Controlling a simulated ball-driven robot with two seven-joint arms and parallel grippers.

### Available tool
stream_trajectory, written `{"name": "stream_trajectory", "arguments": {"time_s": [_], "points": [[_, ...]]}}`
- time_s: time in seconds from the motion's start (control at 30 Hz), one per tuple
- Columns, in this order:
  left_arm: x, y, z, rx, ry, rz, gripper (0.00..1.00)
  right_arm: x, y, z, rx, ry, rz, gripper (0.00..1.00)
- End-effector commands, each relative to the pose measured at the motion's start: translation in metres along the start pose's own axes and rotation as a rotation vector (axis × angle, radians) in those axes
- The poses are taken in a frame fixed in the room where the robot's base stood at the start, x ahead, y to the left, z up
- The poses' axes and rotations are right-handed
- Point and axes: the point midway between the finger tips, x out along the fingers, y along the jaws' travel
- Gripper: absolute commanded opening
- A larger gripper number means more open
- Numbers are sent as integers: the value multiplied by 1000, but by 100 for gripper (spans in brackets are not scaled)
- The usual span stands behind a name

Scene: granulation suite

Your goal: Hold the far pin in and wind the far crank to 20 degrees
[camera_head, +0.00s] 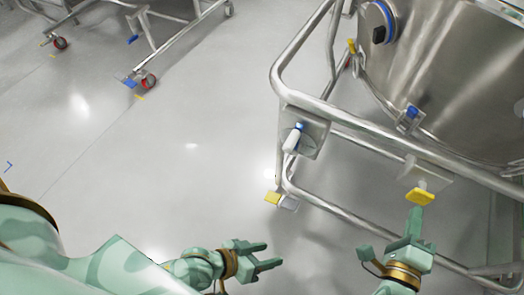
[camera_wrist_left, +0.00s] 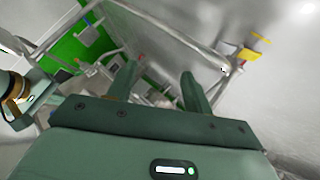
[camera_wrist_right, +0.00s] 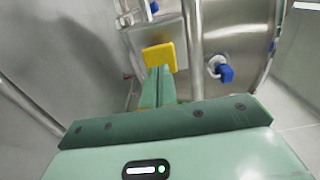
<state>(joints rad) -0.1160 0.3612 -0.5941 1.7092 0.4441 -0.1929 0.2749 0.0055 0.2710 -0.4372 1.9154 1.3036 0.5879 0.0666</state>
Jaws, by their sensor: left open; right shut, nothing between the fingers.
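A square yellow pad (camera_head: 420,197) on a short stem, apparently the pin, sticks out from a plate on the steel frame. My right gripper (camera_head: 415,211) is shut and empty, its fingertips at the pad's near edge. In the right wrist view the fingertips (camera_wrist_right: 158,70) overlap the lower edge of the yellow pad (camera_wrist_right: 158,56); whether they touch cannot be told. A white handle with a blue top (camera_head: 292,140), apparently the crank, hangs on another plate to the left. My left gripper (camera_head: 273,254) is open and empty, below and left of that crank, well apart from it.
The steel frame's rails (camera_head: 350,218) run around a large steel vessel (camera_head: 450,65). A blue knob (camera_head: 411,113) sits on the vessel's side. A caster with a yellow pedal (camera_head: 272,197) stands at the frame's corner. The floor to the left is clear; wheeled frames stand at the back left.

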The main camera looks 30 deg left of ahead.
Motion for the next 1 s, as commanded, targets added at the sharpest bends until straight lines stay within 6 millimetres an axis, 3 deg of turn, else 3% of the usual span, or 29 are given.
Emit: {"name": "stream_trajectory", "arguments": {"time_s": [0.1,0.23,0.3,0.4,0.5,0.63,0.77,1.0], "points": [[-7,58,-61,-321,189,207,51,0,0,0,0,0,0,0],[-40,109,-131,-846,362,490,51,0,0,0,0,0,0,0],[-64,121,-163,-1194,429,644,51,0,0,0,0,0,0,0],[-91,115,-190,-1660,498,806,51,0,0,0,0,0,0,0],[-106,97,-199,-2041,568,914,51,0,0,0,0,0,0,0],[-114,70,-201,-2334,664,1006,51,0,0,0,0,0,0,0],[-117,58,-200,-2447,701,1064,51,0,0,0,0,0,0,0],[-114,57,-203,-2454,694,1075,51,0,0,0,0,0,0,0]]}}
